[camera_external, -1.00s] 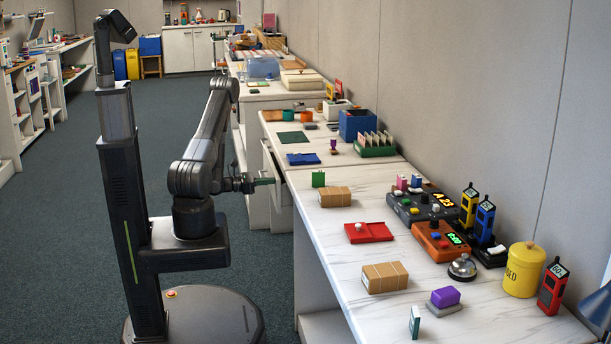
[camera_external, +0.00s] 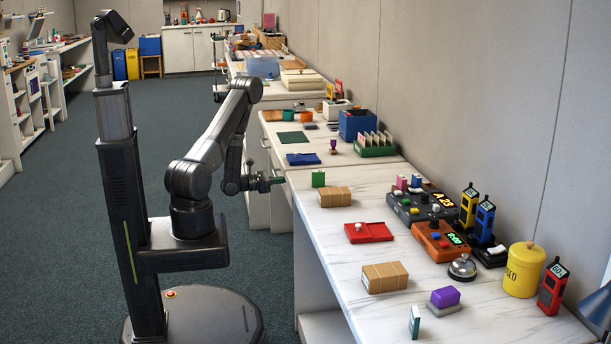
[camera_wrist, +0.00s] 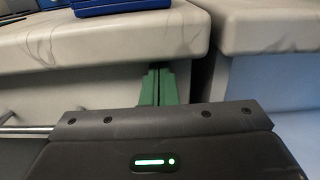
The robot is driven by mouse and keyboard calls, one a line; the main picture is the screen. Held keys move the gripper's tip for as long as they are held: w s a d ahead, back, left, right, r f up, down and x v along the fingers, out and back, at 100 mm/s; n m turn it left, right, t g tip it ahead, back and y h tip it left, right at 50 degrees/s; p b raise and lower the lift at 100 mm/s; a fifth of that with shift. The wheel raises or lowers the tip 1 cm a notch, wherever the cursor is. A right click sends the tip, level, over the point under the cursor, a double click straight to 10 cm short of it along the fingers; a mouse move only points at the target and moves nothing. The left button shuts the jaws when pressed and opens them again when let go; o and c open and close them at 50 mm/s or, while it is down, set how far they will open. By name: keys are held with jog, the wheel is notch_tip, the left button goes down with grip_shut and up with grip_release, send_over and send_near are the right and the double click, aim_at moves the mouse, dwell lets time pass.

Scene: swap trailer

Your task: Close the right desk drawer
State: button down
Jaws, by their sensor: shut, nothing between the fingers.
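The white right desk drawer front (camera_wrist: 75,92) shows in the wrist view just below the marbled desktop, with a metal bar handle (camera_wrist: 28,129) at the left. In the external view the drawer (camera_external: 278,163) sits under the desk edge, partly hidden by my arm, and looks close to flush. My gripper (camera_wrist: 158,82) has its green fingers together and empty, with the tips at the right end of the drawer front. I cannot tell whether they touch it. My gripper (camera_external: 279,181) is also at the desk's front edge in the external view.
The desktop (camera_external: 300,172) above overhangs the front slightly. A blue tray (camera_external: 303,159) lies on it. A neighbouring counter (camera_external: 335,240) with boxes and devices stands close on the near side. The carpeted floor (camera_external: 60,230) to the left is clear.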

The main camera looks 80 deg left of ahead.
jog(key=shift+w+r, duration=0.2)
jog(key=shift+r, duration=0.1)
jog(key=s+b, duration=0.2)
jog(key=s, duration=1.2)
jog(key=shift+s+f, duration=0.25)
jog(key=shift+f, duration=0.05)
jog(key=shift+w, duration=0.15)
jog(key=w, duration=1)
dwell(0.5)
jog(key=shift+w, duration=0.1)
dwell(0.3)
